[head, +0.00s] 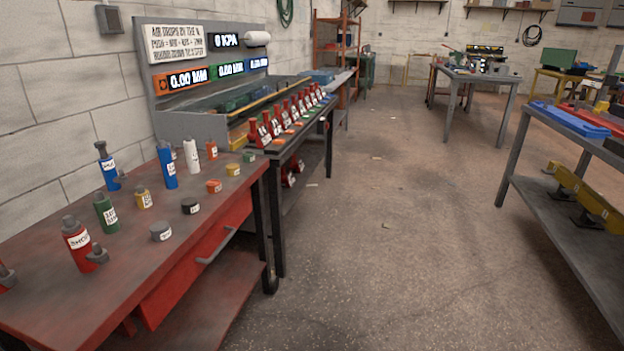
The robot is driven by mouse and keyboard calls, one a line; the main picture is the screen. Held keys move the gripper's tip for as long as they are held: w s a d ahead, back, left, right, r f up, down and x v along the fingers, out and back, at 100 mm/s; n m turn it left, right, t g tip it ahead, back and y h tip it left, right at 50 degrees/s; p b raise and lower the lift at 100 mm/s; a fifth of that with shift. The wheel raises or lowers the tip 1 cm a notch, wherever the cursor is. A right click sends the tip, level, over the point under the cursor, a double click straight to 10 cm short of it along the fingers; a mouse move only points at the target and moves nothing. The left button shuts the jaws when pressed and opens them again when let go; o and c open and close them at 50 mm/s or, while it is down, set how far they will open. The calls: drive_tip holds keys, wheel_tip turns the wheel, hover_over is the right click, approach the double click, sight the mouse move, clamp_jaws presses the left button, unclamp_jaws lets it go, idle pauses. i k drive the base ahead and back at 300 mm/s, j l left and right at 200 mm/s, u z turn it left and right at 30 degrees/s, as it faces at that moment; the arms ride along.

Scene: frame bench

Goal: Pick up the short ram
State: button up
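Several small cylinder-shaped rams stand on the red workbench (60,297) at the left. A red one (78,246) at the front has a white label that seems to begin with "SHO", though the print is small. My gripper is not in view.
Low round pieces (161,232) lie along the bench's right side. A second bench (262,150) behind holds a row of red pieces and a gauge panel (205,72). A grey shelf table (545,205) stands at right. The floor between (390,250) is clear.

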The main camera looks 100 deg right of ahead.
sight(88, 256)
drive_tip(key=k+l+z, duration=0.15)
drive_tip(key=l+z, duration=0.3)
drive_tip(key=l, duration=0.2)
drive_tip(key=k+l+z, duration=0.1)
drive_tip(key=l+z, duration=0.4)
drive_tip(key=l, duration=0.15)
drive_tip(key=l+z, duration=0.45)
drive_tip(key=l, duration=0.25)
drive_tip(key=i+l, duration=0.1)
drive_tip(key=l, duration=0.75)
drive_tip(key=i+l, duration=0.15)
drive_tip(key=l, duration=0.65)
drive_tip(key=k+j, duration=0.1)
drive_tip(key=k, duration=0.3)
drive_tip(key=k+j, duration=0.1)
drive_tip(key=k, duration=0.25)
drive_tip(key=j+z, duration=0.05)
